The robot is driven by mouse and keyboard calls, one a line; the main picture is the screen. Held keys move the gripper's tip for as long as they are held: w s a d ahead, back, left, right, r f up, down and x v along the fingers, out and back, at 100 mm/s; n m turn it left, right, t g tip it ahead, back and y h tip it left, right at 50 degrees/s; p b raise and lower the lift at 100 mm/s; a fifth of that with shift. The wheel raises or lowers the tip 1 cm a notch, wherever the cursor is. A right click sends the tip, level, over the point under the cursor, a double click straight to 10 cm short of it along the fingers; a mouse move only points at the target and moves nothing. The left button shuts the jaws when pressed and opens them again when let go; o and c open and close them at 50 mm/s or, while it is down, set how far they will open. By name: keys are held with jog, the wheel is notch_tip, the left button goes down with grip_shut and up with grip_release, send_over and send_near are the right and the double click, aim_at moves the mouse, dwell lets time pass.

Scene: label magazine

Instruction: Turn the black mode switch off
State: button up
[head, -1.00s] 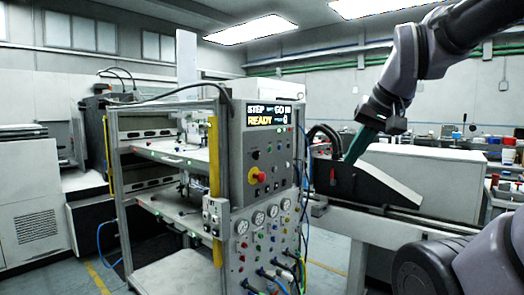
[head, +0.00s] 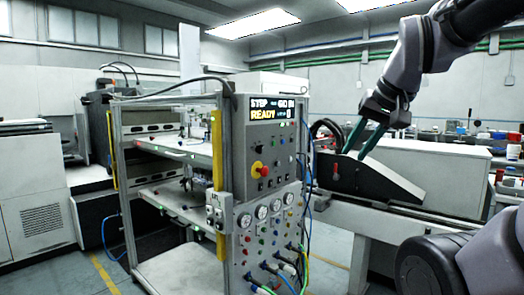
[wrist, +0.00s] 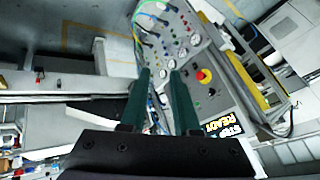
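The black mode switch (head: 257,149) appears to be the small dark knob on the grey control panel (head: 277,140), above the red emergency button (head: 258,169). Its setting is too small to read. My gripper (head: 355,155) is in front of the grey machine to the right of the panel, its two green fingers apart and empty. In the wrist view my gripper (wrist: 160,74) is also open, with nothing between the fingertips. The panel's red button (wrist: 204,76) lies to their right there. The fingers look clear of the panel.
The display (head: 273,108) above the knobs reads STEP and READY. Gauges (head: 260,212), coloured buttons and plugged hoses (head: 290,268) fill the lower panel. A metal frame with shelves (head: 170,205) stands left of it. A low grey machine (head: 440,185) stands at right.

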jog(key=w+d+n+t+h, duration=0.1)
jog(key=w+d+t, duration=0.15)
jog(key=w, duration=0.85)
jog(key=w+d+n+t+h, duration=0.1)
jog(key=w+d+t, duration=0.15)
jog(key=w, duration=0.85)
jog(key=n+y, duration=0.7)
jog(key=y, duration=0.6)
send_near(260, 149)
jog(key=shift+t, duration=0.3)
jog(key=x, duration=0.7)
jog(key=shift+w+r, duration=0.15)
jog(key=shift+w, duration=0.15)
grip_shut()
